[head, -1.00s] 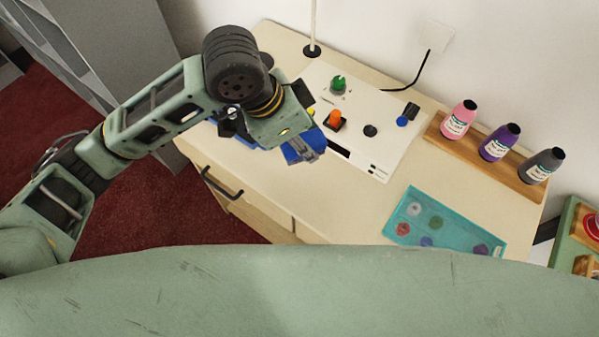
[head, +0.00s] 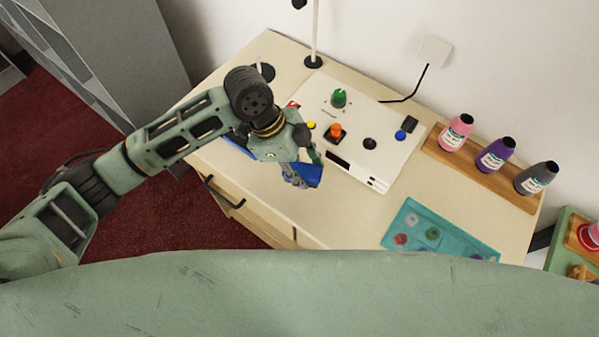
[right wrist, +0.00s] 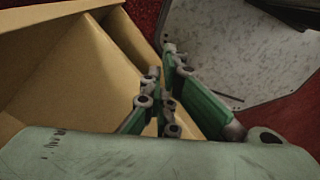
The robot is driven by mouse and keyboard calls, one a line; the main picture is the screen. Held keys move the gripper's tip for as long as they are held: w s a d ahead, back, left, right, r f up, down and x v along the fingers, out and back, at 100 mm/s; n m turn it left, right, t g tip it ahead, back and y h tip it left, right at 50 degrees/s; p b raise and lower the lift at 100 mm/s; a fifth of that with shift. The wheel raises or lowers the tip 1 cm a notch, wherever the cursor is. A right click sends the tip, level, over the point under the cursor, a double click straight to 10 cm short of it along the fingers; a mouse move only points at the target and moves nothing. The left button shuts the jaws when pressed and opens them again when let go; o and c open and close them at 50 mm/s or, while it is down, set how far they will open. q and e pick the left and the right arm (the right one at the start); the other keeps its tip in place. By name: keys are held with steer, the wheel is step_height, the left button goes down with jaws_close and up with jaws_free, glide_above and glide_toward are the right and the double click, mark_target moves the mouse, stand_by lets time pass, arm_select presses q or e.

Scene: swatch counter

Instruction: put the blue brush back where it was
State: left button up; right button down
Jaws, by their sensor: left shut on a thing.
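My left gripper (head: 297,180) is shut on a blue thing (head: 311,175), which I take to be the blue brush, partly hidden by the fingers. It is over the front part of the pale desk (head: 345,215), in front of the white panel (head: 375,160). I cannot tell whether the blue thing touches the desk. Another blue patch (head: 236,145) shows on the desk's left side, mostly hidden behind my left arm. In the right wrist view my right gripper (right wrist: 162,68) has nothing visible in its fingers; how far they are apart is unclear.
The panel carries green, orange, black and blue knobs. A wooden rack (head: 480,172) with pink, purple and grey bottles stands at the right back. A teal palette card (head: 440,230) lies at the front right. A thin pole (head: 315,35) rises at the back. Tan box-like boards (right wrist: 75,70) are near my right gripper.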

arm_select(q)
steer(key=shift+w+a+f, duration=0.1)
steer(key=shift+a+f, duration=0.1)
steer(key=shift+f, duration=0.35)
step_height(320, 180, down, 2)
steer(key=shift+f+p, duration=0.25)
steer(key=shift+p, duration=0.4)
steer(key=shift+f, duration=0.4)
arm_select(e)
steer(key=shift+w+d+r, duration=0.35)
steer(key=shift+w+r, duration=0.3)
steer(key=shift+r, duration=0.1)
arm_select(q)
steer(key=shift+f, duration=0.25)
steer(key=o, duration=0.9)
steer(key=shift+a, duration=0.1)
steer(key=shift+o, duration=1)
steer(key=shift+f, duration=0.15)
arm_select(e)
steer(key=shift+s+f, duration=0.15)
steer(key=shift+s, duration=0.05)
